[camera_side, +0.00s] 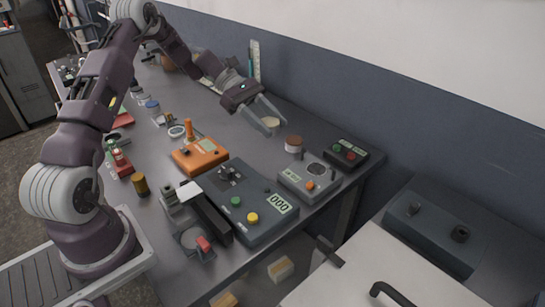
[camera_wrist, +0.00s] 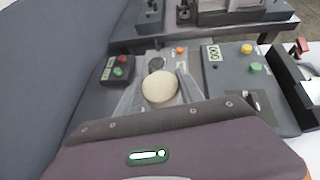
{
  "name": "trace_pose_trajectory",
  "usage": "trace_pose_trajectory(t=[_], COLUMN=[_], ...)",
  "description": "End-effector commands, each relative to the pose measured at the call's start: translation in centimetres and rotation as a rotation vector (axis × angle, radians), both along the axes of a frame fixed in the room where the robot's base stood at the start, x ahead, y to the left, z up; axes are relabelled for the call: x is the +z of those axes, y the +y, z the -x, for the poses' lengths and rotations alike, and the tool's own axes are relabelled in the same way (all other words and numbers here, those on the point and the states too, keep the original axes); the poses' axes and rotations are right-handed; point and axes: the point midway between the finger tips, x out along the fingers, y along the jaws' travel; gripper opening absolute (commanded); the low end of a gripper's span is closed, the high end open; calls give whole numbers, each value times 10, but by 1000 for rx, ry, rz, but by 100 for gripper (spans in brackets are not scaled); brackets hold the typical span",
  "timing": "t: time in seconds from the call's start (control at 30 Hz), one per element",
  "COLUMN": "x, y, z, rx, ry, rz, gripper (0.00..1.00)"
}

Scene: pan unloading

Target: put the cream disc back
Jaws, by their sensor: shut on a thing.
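The cream disc (camera_side: 270,121) is held between the fingertips of my gripper (camera_side: 268,124), above the back part of the grey bench. In the wrist view the cream disc (camera_wrist: 160,88) fills the space between the two fingers of my gripper (camera_wrist: 160,92). A small light-grey device (camera_side: 308,183) with a round pan (camera_side: 317,169), a display and an orange button stands to the right of and nearer than the gripper. In the wrist view its round pan (camera_wrist: 157,64) shows just beyond the disc and looks empty; the disc hides part of the device.
A brown-topped pale round item (camera_side: 293,144) stands close to the gripper. A dark box (camera_side: 346,154) with red and green buttons is by the bench's right end. A larger grey console (camera_side: 245,205) and an orange device (camera_side: 199,154) stand nearer. The wall runs behind the bench.

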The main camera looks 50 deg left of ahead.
Motion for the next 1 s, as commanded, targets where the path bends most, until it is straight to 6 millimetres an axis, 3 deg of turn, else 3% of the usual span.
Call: trace_pose_trajectory(t=[0.1, 0.47, 0.8, 0.83, 0.93, 1.0], x=[-30, -88, -94, -94, -94, -94], y=[1, 0, 0, 0, 0, 0], z=[1, 1, 1, 1, 1, 1], rx=[0, -1, 0, 0, 0, 0], ry=[5, 4, 1, 1, 1, 1], rz=[4, 2, 0, 0, 0, 0], gripper=[0, 0, 0, 48, 66, 66])
